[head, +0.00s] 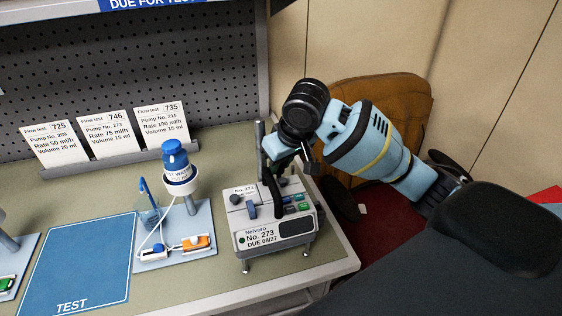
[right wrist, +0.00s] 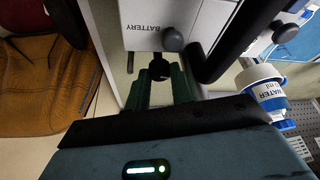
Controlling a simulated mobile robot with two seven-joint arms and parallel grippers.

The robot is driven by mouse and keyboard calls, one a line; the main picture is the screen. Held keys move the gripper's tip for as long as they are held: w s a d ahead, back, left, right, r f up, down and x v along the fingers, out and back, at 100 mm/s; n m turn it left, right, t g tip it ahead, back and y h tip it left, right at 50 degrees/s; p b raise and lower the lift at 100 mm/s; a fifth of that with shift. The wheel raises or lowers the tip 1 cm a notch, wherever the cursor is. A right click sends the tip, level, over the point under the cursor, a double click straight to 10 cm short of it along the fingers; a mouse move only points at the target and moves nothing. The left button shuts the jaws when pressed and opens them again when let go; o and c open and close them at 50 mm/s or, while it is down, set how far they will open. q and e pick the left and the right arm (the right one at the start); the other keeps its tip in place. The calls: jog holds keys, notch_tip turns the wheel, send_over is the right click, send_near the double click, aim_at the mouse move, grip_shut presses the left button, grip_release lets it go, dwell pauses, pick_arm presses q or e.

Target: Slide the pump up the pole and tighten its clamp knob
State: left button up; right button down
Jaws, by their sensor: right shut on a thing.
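The grey-white pump No. 273 (head: 275,232) stands on its small feet near the bench's right front corner. In the right wrist view, the green fingers (right wrist: 162,88) are shut on a small black knob (right wrist: 160,68) beside the pump's panel marked BATTERY (right wrist: 145,28). My left gripper is out of view.
Left of the pump, a blue water bottle (head: 176,160) sits on a stand with tubing and an orange clip (head: 196,243). A blue TEST mat (head: 80,265) lies further left. Flow-test cards (head: 108,133) stand at the back. A brown chair (head: 385,105) is beyond the bench's right edge.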

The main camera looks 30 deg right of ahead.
dwell(0.4)
jog(key=c, duration=1.2)
grip_release()
